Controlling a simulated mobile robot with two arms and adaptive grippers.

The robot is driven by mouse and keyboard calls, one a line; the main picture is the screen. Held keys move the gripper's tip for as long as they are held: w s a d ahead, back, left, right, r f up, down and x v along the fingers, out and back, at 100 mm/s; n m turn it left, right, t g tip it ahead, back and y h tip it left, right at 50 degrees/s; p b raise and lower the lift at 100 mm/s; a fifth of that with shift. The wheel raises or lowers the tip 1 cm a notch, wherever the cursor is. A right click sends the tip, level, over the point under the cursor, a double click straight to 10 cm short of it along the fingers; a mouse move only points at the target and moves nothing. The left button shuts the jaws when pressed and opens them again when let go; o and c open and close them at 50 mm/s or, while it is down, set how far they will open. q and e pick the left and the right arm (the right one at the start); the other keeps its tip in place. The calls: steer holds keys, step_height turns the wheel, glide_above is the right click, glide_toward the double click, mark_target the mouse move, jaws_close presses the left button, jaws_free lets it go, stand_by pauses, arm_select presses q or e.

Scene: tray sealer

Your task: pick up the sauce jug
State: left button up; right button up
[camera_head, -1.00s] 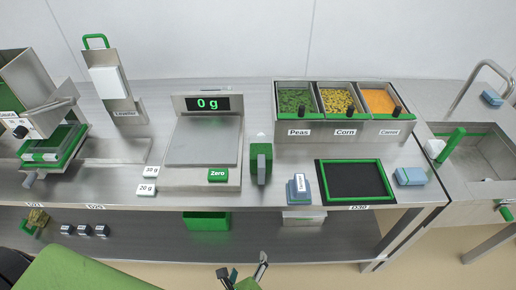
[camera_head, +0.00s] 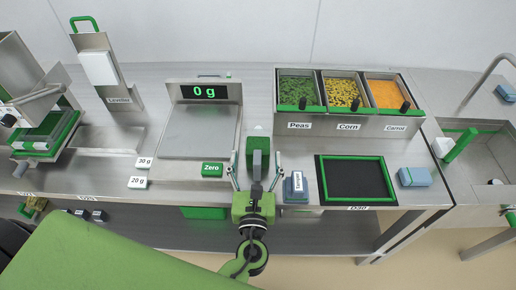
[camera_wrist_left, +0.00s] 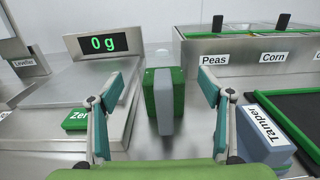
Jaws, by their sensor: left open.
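The green block-shaped vessel (camera_head: 258,147) between the scale and the tamper appears to be the sauce jug, though no label shows on it. It stands upright on the counter. In the left wrist view the jug (camera_wrist_left: 178,90) is straight ahead, with a grey upright slab, apparently its handle, facing me. My left gripper (camera_head: 256,170) is open and empty, its fingers spread on either side of the jug's near side. In the left wrist view the gripper's fingers (camera_wrist_left: 159,90) flank the grey slab without visible contact. My right gripper is not in view.
The scale (camera_head: 200,133), reading 0 g, stands close on the left. The blue tamper (camera_head: 294,187) stands close on the right, beside a green-framed black mat (camera_head: 355,180). Behind are the peas, corn and carrot bins (camera_head: 345,125). A sink (camera_head: 480,165) is far right.

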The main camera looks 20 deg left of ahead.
mark_target(258, 146)
arm_select(q)
steer(key=shift+f+p+x, duration=0.15)
steer(key=shift+p+x, duration=0.1)
steer(key=shift+x, duration=1.1)
steer(key=shift+f+p+x, duration=0.15)
steer(key=shift+p+x, duration=0.1)
steer(key=shift+x, duration=1.1)
steer(key=shift+d+r, duration=0.1)
steer(key=shift+d, duration=0.1)
steer(key=c, duration=1.3)
